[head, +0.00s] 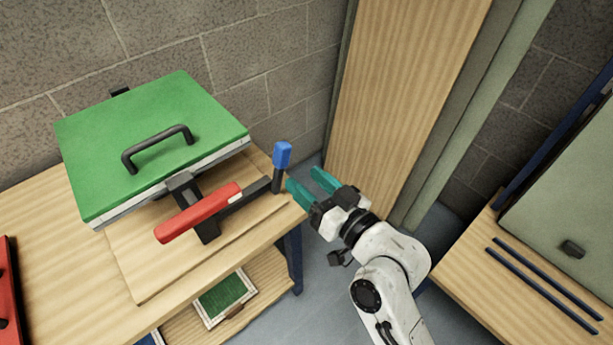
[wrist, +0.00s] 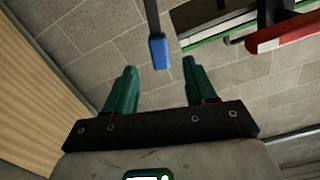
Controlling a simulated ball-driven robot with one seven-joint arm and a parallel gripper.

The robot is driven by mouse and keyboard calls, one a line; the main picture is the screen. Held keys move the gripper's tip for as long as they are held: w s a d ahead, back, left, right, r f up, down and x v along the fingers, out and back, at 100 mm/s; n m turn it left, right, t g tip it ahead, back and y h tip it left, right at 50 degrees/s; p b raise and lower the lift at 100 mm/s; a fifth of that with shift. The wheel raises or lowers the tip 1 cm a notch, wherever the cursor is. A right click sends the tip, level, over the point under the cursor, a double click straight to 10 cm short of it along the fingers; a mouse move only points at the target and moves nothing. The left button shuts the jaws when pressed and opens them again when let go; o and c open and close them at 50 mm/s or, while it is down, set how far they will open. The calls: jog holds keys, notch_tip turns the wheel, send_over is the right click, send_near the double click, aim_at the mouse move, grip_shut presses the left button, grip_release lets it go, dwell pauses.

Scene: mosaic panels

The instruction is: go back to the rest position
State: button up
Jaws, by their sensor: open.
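My gripper (head: 307,183) has teal fingers and is open and empty. In the head view it is just past the right edge of the wooden bench, close to the right of a small blue handle (head: 282,154) on a dark lever. In the wrist view my gripper (wrist: 157,88) has its two fingers spread apart, with nothing between them. The blue handle (wrist: 159,52) appears there beyond the fingertips. I cannot tell from these views whether a finger touches it.
The bench (head: 125,262) carries a green-lidded box (head: 105,150) with a black handle and a red-handled clamp (head: 198,212). A wooden door panel (head: 400,90) stands behind my gripper. Another wooden bench (head: 470,270) is at right. Grey floor shows between the benches.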

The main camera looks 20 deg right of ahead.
jog(key=s+d+f+g+h+p, duration=0.2)
jog(key=s+d+f+g+p, duration=0.25)
jog(key=s+f+g, duration=0.4)
jog(key=s+d+f+g+h+p, duration=0.1)
jog(key=s+d+g+h+p, duration=0.1)
jog(key=s, duration=0.7)
jog(key=s+d+f+m+g+h+p, duration=0.1)
jog(key=s+d+g+p, duration=0.1)
jog(key=s+d+g, duration=0.3)
jog(key=s, duration=0.4)
jog(key=shift+s+f+g+h, duration=0.15)
jog(key=shift+s+g+h, duration=0.2)
jog(key=shift+h, duration=0.05)
dwell(0.4)
